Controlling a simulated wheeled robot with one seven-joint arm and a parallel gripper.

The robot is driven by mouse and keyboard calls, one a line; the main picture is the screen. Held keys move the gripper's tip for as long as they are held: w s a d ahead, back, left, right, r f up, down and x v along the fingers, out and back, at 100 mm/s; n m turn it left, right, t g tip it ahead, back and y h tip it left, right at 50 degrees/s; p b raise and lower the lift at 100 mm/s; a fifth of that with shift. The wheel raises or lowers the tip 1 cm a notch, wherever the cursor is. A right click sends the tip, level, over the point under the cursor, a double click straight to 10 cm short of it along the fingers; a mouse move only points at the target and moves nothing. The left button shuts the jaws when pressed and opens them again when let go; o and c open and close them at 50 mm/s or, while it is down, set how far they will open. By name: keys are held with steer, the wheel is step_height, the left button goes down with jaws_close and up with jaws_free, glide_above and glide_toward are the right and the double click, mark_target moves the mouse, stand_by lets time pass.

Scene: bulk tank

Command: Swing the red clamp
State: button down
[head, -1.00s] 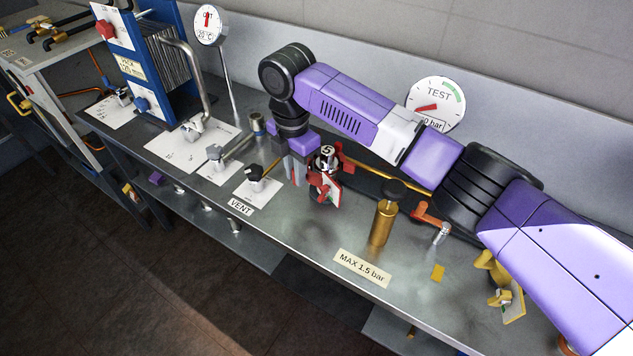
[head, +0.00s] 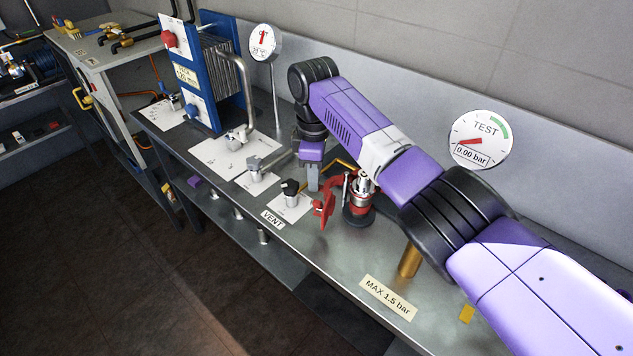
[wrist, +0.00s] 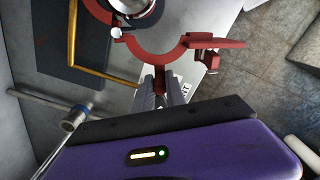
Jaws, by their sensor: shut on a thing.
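The red clamp (head: 325,203) is on a round metal fitting (head: 361,198) on the bench. In the wrist view one curved half of the clamp (wrist: 150,52) stands swung away from the fitting (wrist: 132,8), joined near a small pale pin. A red lever with a block (wrist: 213,46) sits at its free end. Another red part stays against the fitting. My gripper (wrist: 163,88) is shut on a red stub at the back of the swung half. In the head view my gripper (head: 313,180) is left of the fitting; its fingertips are partly hidden.
A VENT valve (head: 290,190) stands close to the left of the clamp. A brass cylinder (head: 410,262) is to the right, partly behind my arm. A yellow rod (wrist: 75,68) runs beside the fitting. A TEST gauge (head: 482,140) reads 0.00 bar. The front bench edge is near.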

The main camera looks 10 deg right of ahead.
steer(key=shift+w+m, duration=0.25)
steer(key=shift+m, duration=0.05)
steer(key=c, duration=1.4)
jaws_free()
steer(key=shift+o, duration=0.2)
steer(key=shift+r, duration=0.15)
step_height(320, 180, up, 8)
steer(key=shift+f+b, duration=0.2)
steer(key=shift+b, duration=0.45)
